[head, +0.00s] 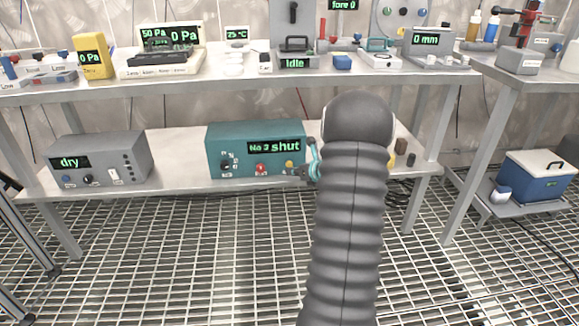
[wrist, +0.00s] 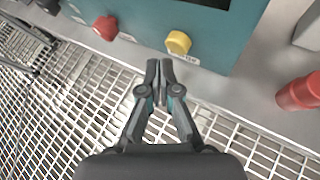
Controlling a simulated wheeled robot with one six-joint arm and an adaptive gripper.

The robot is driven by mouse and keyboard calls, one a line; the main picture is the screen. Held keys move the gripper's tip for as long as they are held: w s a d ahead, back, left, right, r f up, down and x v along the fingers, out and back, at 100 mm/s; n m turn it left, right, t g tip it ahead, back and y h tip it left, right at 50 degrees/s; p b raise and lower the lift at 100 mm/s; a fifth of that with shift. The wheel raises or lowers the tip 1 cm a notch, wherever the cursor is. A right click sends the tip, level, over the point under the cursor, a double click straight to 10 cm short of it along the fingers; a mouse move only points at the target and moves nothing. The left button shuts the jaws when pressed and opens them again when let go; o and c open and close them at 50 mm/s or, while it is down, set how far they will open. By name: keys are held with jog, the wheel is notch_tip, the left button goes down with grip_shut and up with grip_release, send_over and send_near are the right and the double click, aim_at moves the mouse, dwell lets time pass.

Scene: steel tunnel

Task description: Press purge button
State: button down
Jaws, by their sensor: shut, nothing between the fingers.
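A teal box (head: 225,141) with a display reading "No 3 shut" stands on the lower shelf. Its front has a black knob (head: 226,164), a red button (head: 261,169) and a yellow button (head: 289,164). In the wrist view the red button (wrist: 105,27) is at upper left and the yellow button (wrist: 178,42) is just beyond my fingertips. The small labels are too blurred to tell which button is purge. My gripper (wrist: 160,68) is shut and empty, close to the yellow button; contact does not show. In the head view my gripper (head: 305,172) is partly hidden by my arm.
A grey box (head: 98,160) reading "dry" stands left on the same shelf. A red cylinder (wrist: 300,92) lies right of my gripper. The upper bench (head: 215,75) above holds several instruments. A blue cooler (head: 535,176) is at right. The grating floor in front is clear.

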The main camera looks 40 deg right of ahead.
jog(key=shift+w, duration=0.15)
jog(key=shift+w+d, duration=0.2)
jog(key=shift+w+d, duration=0.2)
jog(key=shift+w, duration=0.15)
dwell(1.0)
jog(key=shift+s, duration=0.1)
jog(key=shift+s+a, duration=0.45)
jog(key=shift+s, duration=0.15)
jog(key=shift+s+a+b, duration=0.35)
jog(key=shift+s+a, duration=0.1)
jog(key=shift+s, duration=0.25)
jog(key=shift+s+a+b, duration=0.35)
jog(key=shift+s+a, duration=0.05)
jog(key=shift+s, duration=0.35)
jog(key=shift+s+a+b, duration=0.35)
jog(key=shift+s+a, duration=0.1)
jog(key=shift+s, duration=0.25)
